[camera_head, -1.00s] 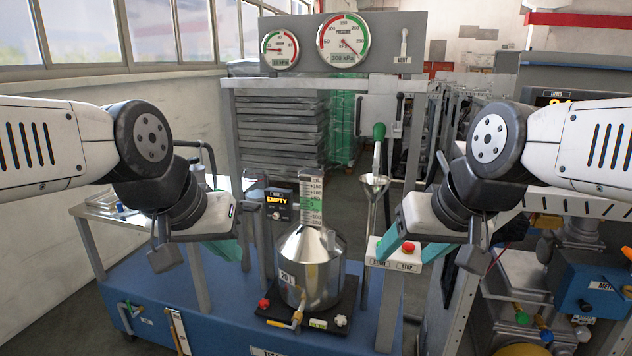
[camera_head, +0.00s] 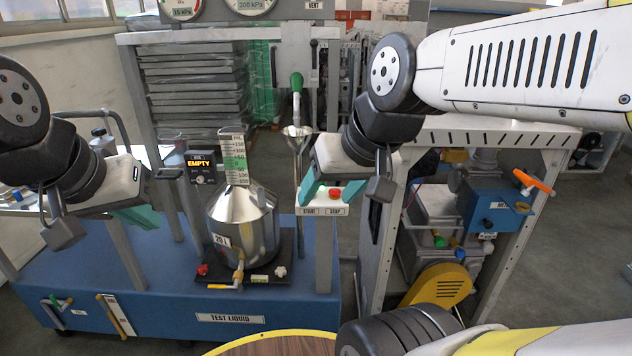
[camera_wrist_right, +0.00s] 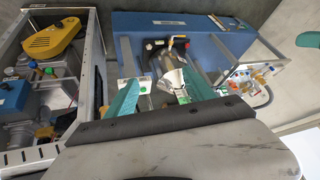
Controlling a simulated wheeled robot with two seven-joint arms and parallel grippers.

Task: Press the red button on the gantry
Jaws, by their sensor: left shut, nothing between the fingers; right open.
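The red button (camera_head: 335,193) sits on a small white box labelled START and STOP (camera_head: 322,210), above the STOP label, on a post at the right end of the blue bench. My right gripper (camera_head: 328,198) is open, with teal fingers. In the head view its fingers are either side of the button; I cannot tell the gap in depth. The left finger covers part of the box above START. In the right wrist view the open fingers (camera_wrist_right: 163,95) have nothing between them; I cannot make out the button there. My left gripper (camera_head: 140,218) is shut and empty, left of the vessel.
A silver vessel (camera_head: 240,222) stands on the blue bench (camera_head: 150,285) beside an EMPTY display (camera_head: 201,163). A funnel (camera_head: 297,132) hangs under a green-handled valve. A metal frame with pumps (camera_head: 430,215) stands to the right. A round wooden table (camera_head: 275,346) is at the bottom.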

